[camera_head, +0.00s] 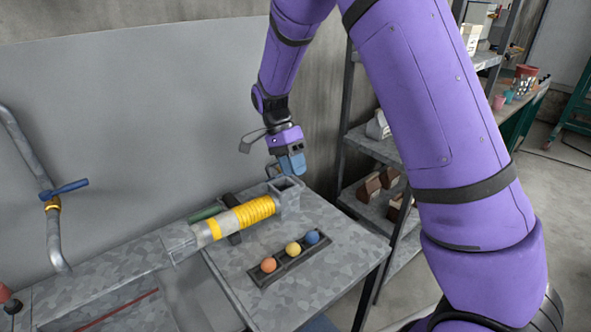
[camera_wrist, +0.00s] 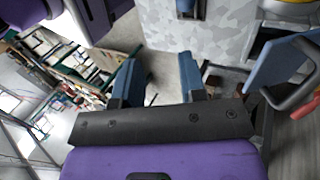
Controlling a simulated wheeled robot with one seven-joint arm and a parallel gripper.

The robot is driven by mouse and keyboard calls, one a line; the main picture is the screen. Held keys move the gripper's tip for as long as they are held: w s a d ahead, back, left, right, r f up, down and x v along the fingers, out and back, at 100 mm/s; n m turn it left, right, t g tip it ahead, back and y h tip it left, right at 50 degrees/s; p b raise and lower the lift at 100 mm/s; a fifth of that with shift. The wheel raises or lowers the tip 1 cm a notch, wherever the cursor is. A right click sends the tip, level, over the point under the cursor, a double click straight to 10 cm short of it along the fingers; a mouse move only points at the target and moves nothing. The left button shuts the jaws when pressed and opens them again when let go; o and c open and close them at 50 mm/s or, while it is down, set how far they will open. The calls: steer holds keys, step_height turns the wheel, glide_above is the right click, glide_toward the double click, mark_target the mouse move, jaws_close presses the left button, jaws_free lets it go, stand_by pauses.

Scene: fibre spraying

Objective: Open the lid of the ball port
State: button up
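The ball port (camera_head: 288,201) is a grey square box at the right end of the yellow hose, with a dark opening on top. A blue plate with a grey loop handle, apparently the lid (camera_wrist: 278,62), stands tilted at the right of the wrist view. My gripper (camera_head: 291,163) is just above the port in the head view. In the wrist view its two blue fingers (camera_wrist: 160,76) stand apart with nothing between them, and the plate is to their right. In the head view, blue parts overlap, so I cannot separate fingers from lid or tell whether they touch.
A dark tray (camera_head: 281,268) holding an orange, a yellow and a blue ball lies on the grey table (camera_head: 335,262). A wall stands behind. A shelf rack (camera_head: 372,147) with brown blocks stands at the right.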

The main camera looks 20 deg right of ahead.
steer(key=shift+s, duration=0.85)
steer(key=shift+c, duration=0.2)
steer(key=shift+w+d+t, duration=0.1)
steer(key=shift+d+t, duration=0.05)
steer(key=shift+t, duration=0.15)
jaws_close()
steer(key=w+d+r+t+y, duration=0.25)
steer(key=w+r+t, duration=0.25)
steer(key=t, duration=0.4)
steer(key=shift+y, duration=0.25)
steer(key=x, duration=0.3)
steer(key=w+x, duration=0.1)
steer(key=x, duration=0.3)
steer(key=w+a+r+x, duration=0.1)
steer(key=x, duration=0.3)
steer(key=shift+f, duration=0.15)
steer(key=shift+w+a, duration=0.2)
steer(key=shift+w, duration=0.5)
